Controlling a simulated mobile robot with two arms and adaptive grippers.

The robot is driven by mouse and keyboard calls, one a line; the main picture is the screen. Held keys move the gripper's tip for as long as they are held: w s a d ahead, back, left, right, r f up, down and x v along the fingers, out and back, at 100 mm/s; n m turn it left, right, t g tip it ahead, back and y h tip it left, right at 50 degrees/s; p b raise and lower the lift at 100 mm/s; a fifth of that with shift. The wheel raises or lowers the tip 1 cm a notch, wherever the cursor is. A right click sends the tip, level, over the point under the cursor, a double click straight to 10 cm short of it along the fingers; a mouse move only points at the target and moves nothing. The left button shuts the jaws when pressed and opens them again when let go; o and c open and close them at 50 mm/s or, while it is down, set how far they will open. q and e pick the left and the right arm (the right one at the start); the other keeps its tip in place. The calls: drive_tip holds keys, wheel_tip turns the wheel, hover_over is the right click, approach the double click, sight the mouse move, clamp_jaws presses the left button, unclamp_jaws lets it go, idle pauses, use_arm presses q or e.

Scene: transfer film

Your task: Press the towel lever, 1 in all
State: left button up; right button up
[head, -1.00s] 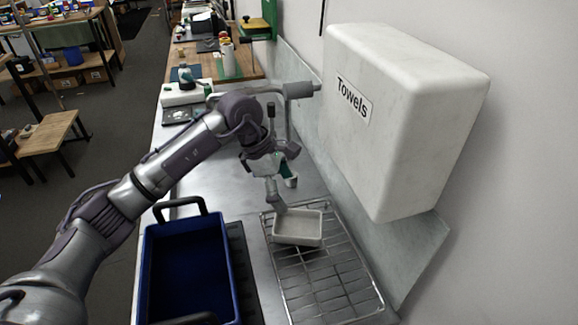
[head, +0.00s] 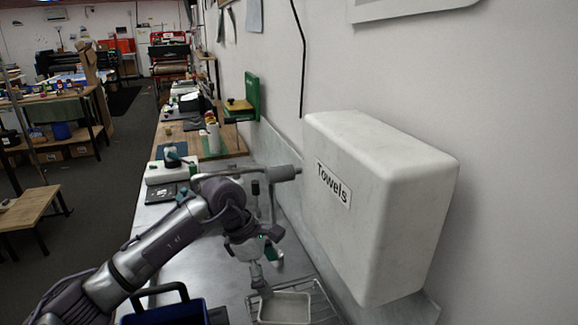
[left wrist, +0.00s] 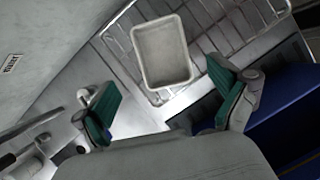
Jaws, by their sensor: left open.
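The white towel dispenser (head: 400,190), labelled "Towels", is on the wall at right in the head view. Its pale side and small label (left wrist: 11,64) show at the left of the left wrist view. A grey bar with a thick cylinder (head: 285,173) reaches the dispenser's near-left edge; I cannot tell surely whether this is the towel lever. My left gripper (head: 267,266) is left of and below the dispenser, above the counter, apart from it. In the left wrist view its green-padded fingers (left wrist: 164,98) are spread with nothing between them. My right gripper is out of view.
A pale tray (left wrist: 162,52) stands on a wire rack (left wrist: 204,22) below my left gripper. A blue bin (head: 168,313) with a dark handle is at the counter's front left. A white box (head: 172,170) and other bench items stand farther back.

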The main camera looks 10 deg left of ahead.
use_arm(q)
clamp_jaws()
idle(0.3)
idle(1.1)
